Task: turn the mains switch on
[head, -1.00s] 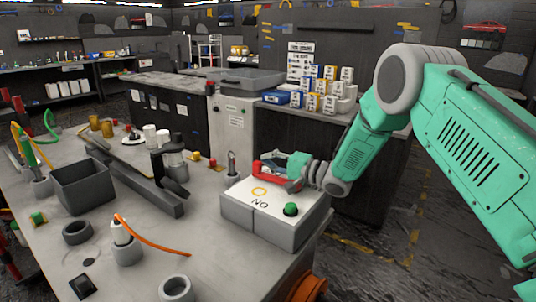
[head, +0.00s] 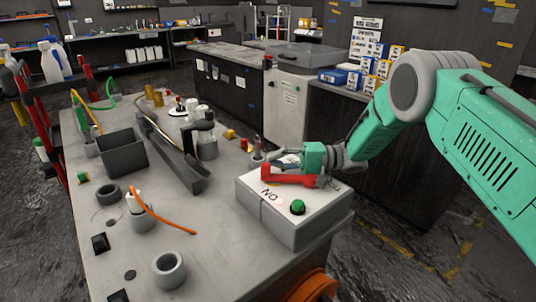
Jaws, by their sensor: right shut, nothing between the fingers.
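The mains switch is a light grey box (head: 295,228) on the near right part of the bench. My right gripper (head: 289,160) comes in from the right, low over the far side of the box. It is shut and empty, right beside the red lever. The fingertips are partly hidden, so I cannot tell whether they touch the lever. My left gripper is not in view.
The grey bench (head: 210,250) also holds a dark open bin (head: 122,154), a long dark rail (head: 170,160), a bottle with an orange tube (head: 140,213) and a grey ring (head: 169,268). The bench is bare just left of the switch box.

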